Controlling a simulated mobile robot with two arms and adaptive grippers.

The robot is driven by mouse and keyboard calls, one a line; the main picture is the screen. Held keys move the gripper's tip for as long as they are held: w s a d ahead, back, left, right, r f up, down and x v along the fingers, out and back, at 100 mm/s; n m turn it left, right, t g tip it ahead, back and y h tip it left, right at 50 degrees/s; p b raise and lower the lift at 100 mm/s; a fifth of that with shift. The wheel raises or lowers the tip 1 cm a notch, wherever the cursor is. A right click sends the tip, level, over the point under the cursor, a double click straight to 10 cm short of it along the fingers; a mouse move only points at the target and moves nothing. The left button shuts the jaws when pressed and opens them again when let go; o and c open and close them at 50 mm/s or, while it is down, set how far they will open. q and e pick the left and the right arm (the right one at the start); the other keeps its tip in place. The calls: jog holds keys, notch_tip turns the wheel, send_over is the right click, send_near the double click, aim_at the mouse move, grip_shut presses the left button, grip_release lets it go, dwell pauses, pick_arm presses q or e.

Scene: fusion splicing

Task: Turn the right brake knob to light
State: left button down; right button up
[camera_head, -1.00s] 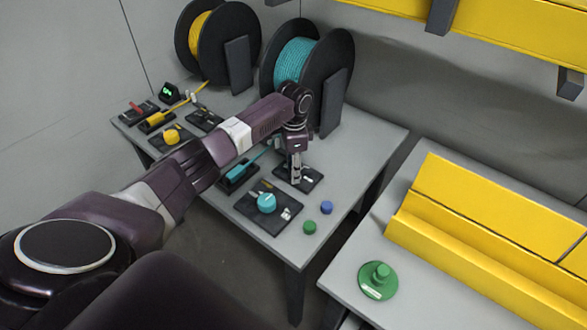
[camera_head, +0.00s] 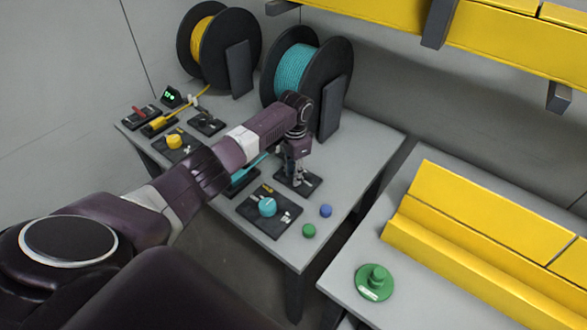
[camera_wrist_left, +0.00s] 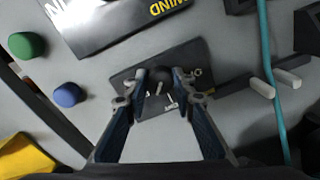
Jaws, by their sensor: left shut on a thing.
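The right brake knob (camera_wrist_left: 160,76) is a small dark round knob with a pale mark, on a black plate (camera_wrist_left: 148,108) with white lettering. It lies between the fingertips of my left gripper (camera_wrist_left: 160,80) in the left wrist view, and the gripper is shut on it. The lettering is partly covered and too small to read. In the head view my left gripper (camera_head: 297,181) points down at the plate (camera_head: 313,182), near the table's right side, and hides the knob. My right gripper is not in view.
A teal knob (camera_head: 267,207) on a black panel stands in front, with a green button (camera_head: 309,230) and a blue button (camera_head: 326,210) nearby. A teal cable (camera_wrist_left: 265,60) runs beside the gripper. The teal spool (camera_head: 293,68) stands behind my arm.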

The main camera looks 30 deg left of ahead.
pick_arm(q)
jog(key=n+p, duration=0.1)
jog(key=n, duration=0.1)
jog(key=n+p, duration=0.1)
jog(key=shift+r+n, duration=0.2)
jog(key=shift+n, duration=0.2)
jog(key=shift+w+f+n+p, duration=0.1)
jog(key=shift+n+p, duration=1.05)
jog(key=shift+n, duration=1.05)
jog(key=c, duration=1.6)
grip_release()
jog(key=r, duration=1.2)
jog(key=shift+d, duration=0.25)
jog(key=shift+f, duration=0.1)
